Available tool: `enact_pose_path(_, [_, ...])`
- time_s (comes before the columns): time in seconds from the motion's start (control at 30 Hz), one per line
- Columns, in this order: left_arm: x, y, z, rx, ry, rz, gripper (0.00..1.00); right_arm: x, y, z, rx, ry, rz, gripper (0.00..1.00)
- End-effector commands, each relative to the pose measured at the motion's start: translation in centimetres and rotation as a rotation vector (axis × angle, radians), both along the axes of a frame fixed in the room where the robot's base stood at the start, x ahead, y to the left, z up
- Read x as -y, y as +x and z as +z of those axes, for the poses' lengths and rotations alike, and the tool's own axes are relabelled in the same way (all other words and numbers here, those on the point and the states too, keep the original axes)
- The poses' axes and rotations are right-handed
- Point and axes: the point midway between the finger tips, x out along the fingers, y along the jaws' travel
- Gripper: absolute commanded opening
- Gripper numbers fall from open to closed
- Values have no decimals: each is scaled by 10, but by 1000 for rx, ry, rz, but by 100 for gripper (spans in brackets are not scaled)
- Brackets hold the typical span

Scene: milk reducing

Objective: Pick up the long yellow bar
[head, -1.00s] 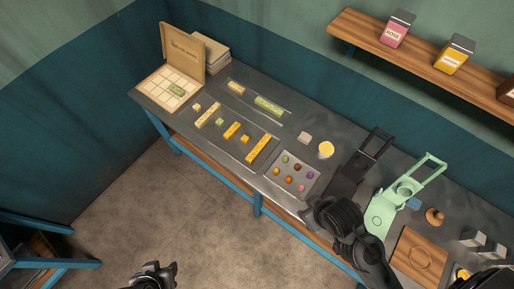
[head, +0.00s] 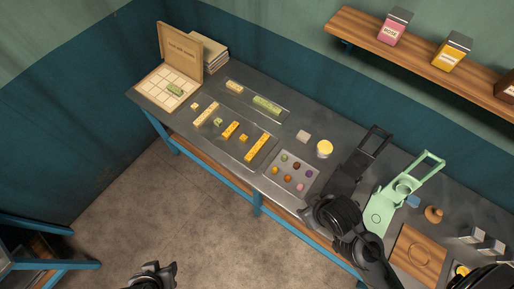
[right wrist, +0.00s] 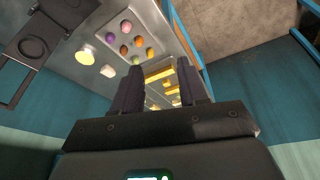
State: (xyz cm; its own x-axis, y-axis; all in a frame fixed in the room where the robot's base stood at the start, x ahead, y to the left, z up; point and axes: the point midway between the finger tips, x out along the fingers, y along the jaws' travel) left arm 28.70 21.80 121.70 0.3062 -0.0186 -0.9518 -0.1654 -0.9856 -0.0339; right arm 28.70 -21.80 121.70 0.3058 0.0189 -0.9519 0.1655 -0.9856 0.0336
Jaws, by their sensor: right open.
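The long yellow bar (head: 257,147) lies on a tray (head: 237,153) at the front of the bench, at the tray's right end. Another long, paler yellow bar (head: 206,114) lies near the tray's left end. In the right wrist view, yellow bars (right wrist: 160,75) show between my fingers, some distance beyond them. My right gripper (right wrist: 159,66) is open and empty; in the head view its arm is over the bench's front edge, right of the tray. My left gripper (head: 160,274) is at the bottom edge, over the floor and away from the bench; its jaws are unclear.
A tray of coloured balls (head: 291,172) lies between the bar tray and my right arm. A black press (head: 362,165) and a green press (head: 385,205) stand to the right. An open box (head: 165,88) is at the far left. A yellow-topped cup (head: 324,149) stands behind.

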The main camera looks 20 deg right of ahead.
Motion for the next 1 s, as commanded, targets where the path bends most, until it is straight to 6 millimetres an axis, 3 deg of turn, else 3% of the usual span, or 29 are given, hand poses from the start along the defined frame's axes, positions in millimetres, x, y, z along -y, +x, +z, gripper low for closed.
enact_pose_path(0.43, [0, 0, 0, 0, 0, 0, 43, 0, 0, 0, 0, 0, 0, 43])
enact_pose_path(0.6, [0, 0, 0, 0, 0, 0, 43, 0, 0, 0, 0, 0, 0, 67])
enact_pose_path(1.0, [0, 0, 0, 0, 0, 0, 43, -2, 8, 3, 44, 0, 20, 67])
